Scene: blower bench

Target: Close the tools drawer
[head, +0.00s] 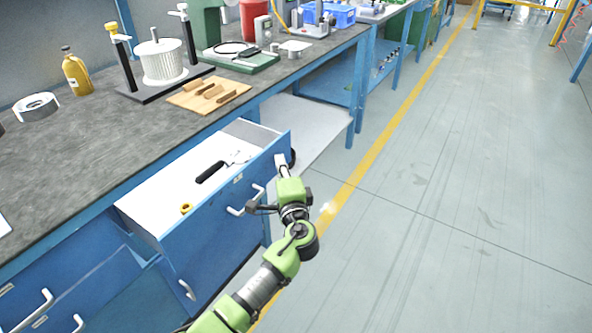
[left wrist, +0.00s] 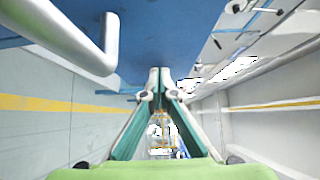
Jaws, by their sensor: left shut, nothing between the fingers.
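The tools drawer stands open from the blue bench cabinet, its blue front (head: 215,213) facing the aisle and its pale inside (head: 165,190) showing. A black-handled tool (head: 210,172) and a small yellow ring-shaped item (head: 186,208) lie in it. A bar handle (head: 246,203) is on the front. My left gripper (head: 283,160) is at the far right end of the drawer front, its fingers partly hidden. In the left wrist view its fingers (left wrist: 158,75) are together and empty, close to a blue panel (left wrist: 150,30) with a grey handle (left wrist: 92,45); contact cannot be told. My right gripper is out of view.
The grey bench top (head: 90,150) above holds a spool stand (head: 160,62), a wooden board (head: 208,94), a yellow bottle (head: 76,70) and a tape roll (head: 36,106). More drawers (head: 60,310) are at lower left. The aisle floor (head: 440,200) at right is clear.

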